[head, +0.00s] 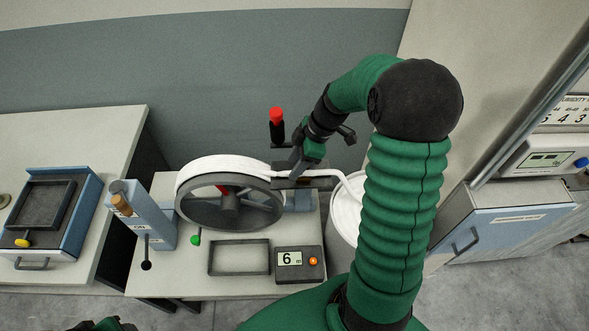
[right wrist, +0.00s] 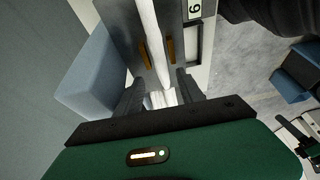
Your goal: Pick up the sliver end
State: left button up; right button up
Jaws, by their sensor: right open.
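The white sliver (head: 225,164) lies along the top of a dark spoked wheel (head: 230,208) and runs right over a dark guide plate (head: 318,182) to a white can (head: 345,215). My right gripper (head: 297,165) is over the guide plate, beside the wheel, pointing down. In the right wrist view the sliver (right wrist: 150,35) runs down between the two dark fingers of my right gripper (right wrist: 160,92), which stand apart. I cannot tell whether they touch it. The sliver's loose end is not clear. Only a dark green piece of my left arm shows at the bottom left.
A red-topped handle (head: 276,117) stands behind the wheel. An empty tray (head: 239,258) and a display box (head: 299,263) sit at the bench front. A blue block (head: 147,213) is at left. A blue cabinet (head: 505,220) is at right. Bare floor shows in front.

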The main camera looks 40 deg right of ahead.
jog(key=shift+a+f, duration=0.15)
jog(key=shift+f, duration=0.4)
jog(key=shift+s+a+f, duration=0.1)
jog(key=shift+f, duration=0.2)
jog(key=shift+a, duration=0.15)
jog(key=shift+w+a+f, duration=0.1)
jog(key=shift+w+a, duration=0.05)
jog(key=shift+w, duration=0.05)
jog(key=shift+c, duration=1.9)
grip_shut()
pick_arm(q)
jog(key=shift+s+r, duration=0.3)
jog(key=shift+r, duration=0.1)
jog(key=shift+a+f, duration=0.1)
